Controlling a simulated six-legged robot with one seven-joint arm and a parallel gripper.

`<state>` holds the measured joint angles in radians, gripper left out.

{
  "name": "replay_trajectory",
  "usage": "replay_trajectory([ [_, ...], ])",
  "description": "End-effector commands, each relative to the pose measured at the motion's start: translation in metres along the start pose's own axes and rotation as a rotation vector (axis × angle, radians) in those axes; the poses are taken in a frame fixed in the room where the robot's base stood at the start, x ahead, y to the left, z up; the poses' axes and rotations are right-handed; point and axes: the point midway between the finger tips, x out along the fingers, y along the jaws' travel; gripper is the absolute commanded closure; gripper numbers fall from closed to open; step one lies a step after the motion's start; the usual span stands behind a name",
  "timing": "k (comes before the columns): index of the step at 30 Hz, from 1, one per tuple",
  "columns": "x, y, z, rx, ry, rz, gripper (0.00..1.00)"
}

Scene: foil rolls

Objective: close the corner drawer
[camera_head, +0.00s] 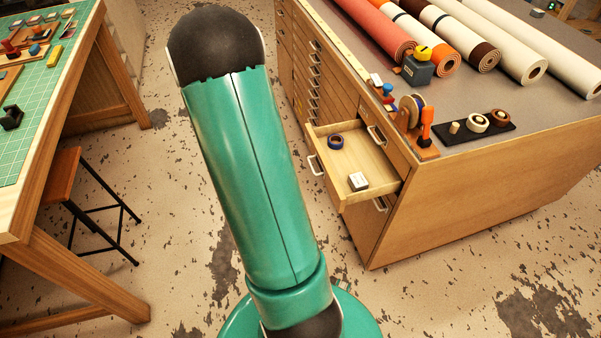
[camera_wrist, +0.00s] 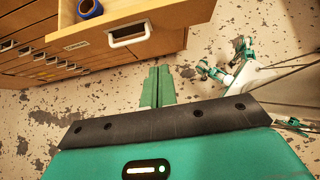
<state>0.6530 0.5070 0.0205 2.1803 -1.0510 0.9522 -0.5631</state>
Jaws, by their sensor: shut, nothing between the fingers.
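The corner drawer (camera_head: 372,158) of the wooden cabinet stands pulled out, near the cabinet's front corner. A blue tape roll (camera_head: 335,142) and a small white box (camera_head: 358,181) lie in it. In the wrist view, the drawer front (camera_wrist: 168,22) with its white handle (camera_wrist: 128,35) and the tape roll (camera_wrist: 90,8) show at the top. My gripper (camera_wrist: 157,70) is shut and empty, its green fingers pointing towards the drawer front. A strip of floor shows between the fingertips and the drawer front in the picture. The gripper is hidden in the head view.
The cabinet top (camera_head: 470,95) holds several rolls, a tape dispenser (camera_head: 412,115) and a black tray (camera_head: 475,128). A workbench (camera_head: 55,130) and stool (camera_head: 62,170) stand at the left. Worn floor (camera_head: 400,295) lies open in front of the cabinet.

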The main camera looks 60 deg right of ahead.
Motion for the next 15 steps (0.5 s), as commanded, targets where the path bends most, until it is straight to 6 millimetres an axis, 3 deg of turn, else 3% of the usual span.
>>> replay_trajectory([
  [15,0.093,-0.001,-0.002,0.000,0.002,-0.002,1.00],
])
